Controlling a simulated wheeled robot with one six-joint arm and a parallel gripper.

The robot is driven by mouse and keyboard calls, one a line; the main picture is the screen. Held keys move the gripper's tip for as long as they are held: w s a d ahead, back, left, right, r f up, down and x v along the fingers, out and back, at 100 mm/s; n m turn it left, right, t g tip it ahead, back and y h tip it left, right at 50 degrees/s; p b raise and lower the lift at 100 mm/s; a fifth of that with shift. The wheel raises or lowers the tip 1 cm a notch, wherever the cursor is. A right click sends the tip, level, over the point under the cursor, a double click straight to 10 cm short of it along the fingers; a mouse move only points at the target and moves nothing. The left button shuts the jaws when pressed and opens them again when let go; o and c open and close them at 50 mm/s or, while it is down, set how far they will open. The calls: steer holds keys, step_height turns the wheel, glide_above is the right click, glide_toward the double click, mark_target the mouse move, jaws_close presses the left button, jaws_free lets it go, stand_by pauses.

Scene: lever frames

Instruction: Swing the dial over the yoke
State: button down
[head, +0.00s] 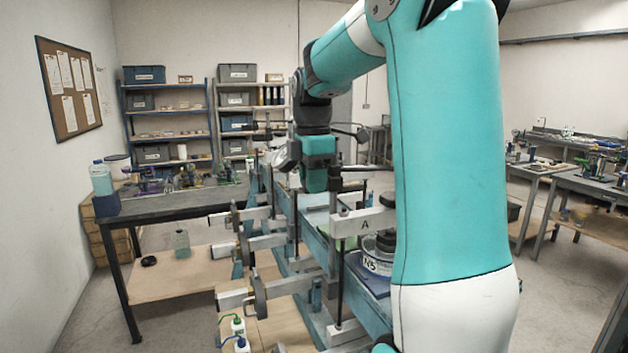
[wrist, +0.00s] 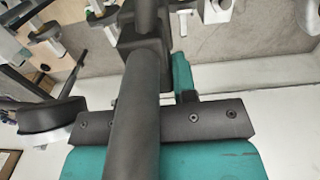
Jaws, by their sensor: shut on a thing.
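My gripper (head: 320,182) is at the middle of the head view, beside the upper part of a dark upright rod (head: 336,205) on the lever frame. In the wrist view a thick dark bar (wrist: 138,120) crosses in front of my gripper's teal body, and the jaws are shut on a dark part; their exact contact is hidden. A pale block marked A (head: 364,224) sits right of the rod. A round thing labelled N5 (head: 371,266) stands below it, partly behind my arm. I cannot tell for certain which parts are the dial and the yoke.
Several pale lever arms (head: 262,243) with dark discs stick out left of the blue-grey frame. A grey bench (head: 165,204) is at the left, with shelves behind. My arm blocks much of the right side.

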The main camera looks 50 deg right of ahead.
steer(key=c, duration=0.9)
jaws_free()
steer(key=shift+r, duration=0.1)
step_height(320, 180, up, 17)
steer(key=shift+r+b, duration=0.1)
steer(key=shift+b, duration=0.4)
